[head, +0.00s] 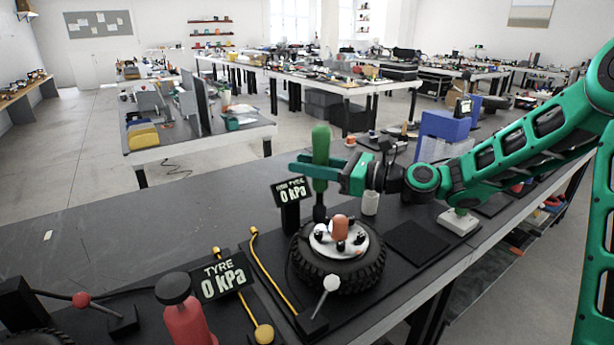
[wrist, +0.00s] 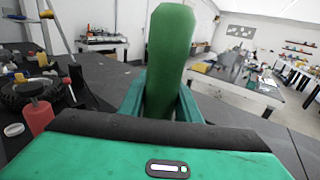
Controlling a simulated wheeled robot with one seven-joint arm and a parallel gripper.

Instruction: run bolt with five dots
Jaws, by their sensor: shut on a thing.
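My gripper (head: 318,168) is shut on a green-handled tool (head: 320,143), held upright with its dark shaft pointing down. In the wrist view the green handle (wrist: 170,60) stands between my two fingers (wrist: 160,105). A black tyre (head: 345,277) with a white hub (head: 352,250) lies flat below the tool. Several dark bolts (head: 360,238) stand on the hub around an orange-red knob (head: 340,228). The shaft's lower end is by the hub's back-left edge; I cannot tell if it touches. Dots on the bolts are too small to read.
A red bottle (head: 186,320), a white-knobbed lever (head: 331,284) and yellow hoses (head: 272,272) are close by. A black mat (head: 414,243) lies right. The bench's back left is clear.

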